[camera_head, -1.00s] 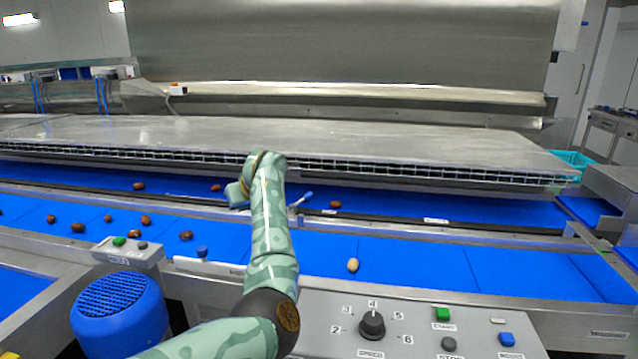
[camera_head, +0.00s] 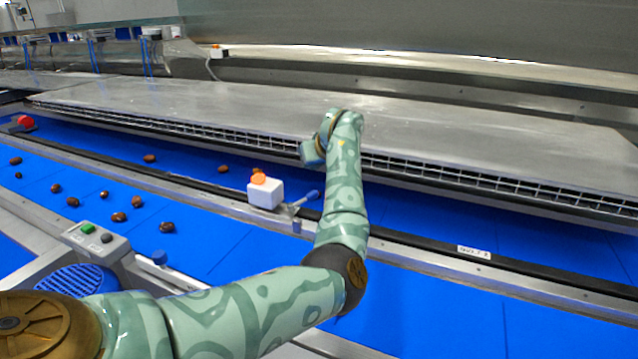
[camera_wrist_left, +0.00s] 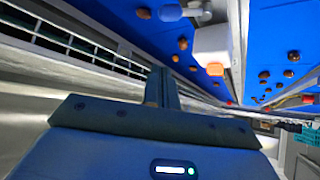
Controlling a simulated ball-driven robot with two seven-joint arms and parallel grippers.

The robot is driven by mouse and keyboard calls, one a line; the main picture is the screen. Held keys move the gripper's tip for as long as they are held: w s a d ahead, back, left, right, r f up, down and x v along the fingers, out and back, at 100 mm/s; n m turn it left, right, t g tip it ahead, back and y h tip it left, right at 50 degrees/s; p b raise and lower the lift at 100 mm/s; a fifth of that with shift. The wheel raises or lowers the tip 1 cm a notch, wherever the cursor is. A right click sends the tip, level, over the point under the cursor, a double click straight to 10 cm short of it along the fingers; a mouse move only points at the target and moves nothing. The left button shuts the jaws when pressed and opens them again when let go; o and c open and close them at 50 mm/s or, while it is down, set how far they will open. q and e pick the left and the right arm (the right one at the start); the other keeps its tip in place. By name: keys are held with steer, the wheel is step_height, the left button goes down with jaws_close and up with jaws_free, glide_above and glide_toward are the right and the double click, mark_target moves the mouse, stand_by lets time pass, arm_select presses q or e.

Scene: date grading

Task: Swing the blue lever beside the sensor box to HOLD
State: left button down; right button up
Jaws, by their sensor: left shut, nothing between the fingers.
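The white sensor box (camera_head: 264,193) with an orange top stands on the rail between the belts, left of my left forearm in the head view. The blue-tipped lever (camera_head: 308,198) sticks out at its right side, angled up and to the right. My left gripper (camera_head: 312,153) is above and behind the lever, apart from it, its fingers hard to make out there. In the left wrist view the fingers (camera_wrist_left: 162,84) are shut and empty, with the sensor box (camera_wrist_left: 212,46) beyond and the lever's blue tip (camera_wrist_left: 170,13) at the top. I cannot read a HOLD mark. My right gripper is out of view.
A metal cover (camera_head: 230,107) with a grid edge runs behind and above the far belt, close to my left wrist. Several brown dates lie on the blue belts (camera_head: 240,240). A red button (camera_head: 26,121) is at far left. A small button box (camera_head: 95,240) is at lower left.

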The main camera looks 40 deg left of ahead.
mark_target(309, 197)
arm_select(q)
steer(key=a+f+b, duration=0.1)
steer(key=f, duration=0.1)
steer(key=w+a+f+b, duration=0.1)
steer(key=f, duration=0.2)
steer(key=a+f+b, duration=0.1)
steer(key=f+b, duration=0.1)
steer(key=f, duration=0.1)
steer(key=shift+w+a, duration=0.2)
steer(key=shift+w, duration=0.1)
steer(key=shift+s+d+f, duration=0.1)
steer(key=shift+d+f, duration=0.05)
stand_by(0.3)
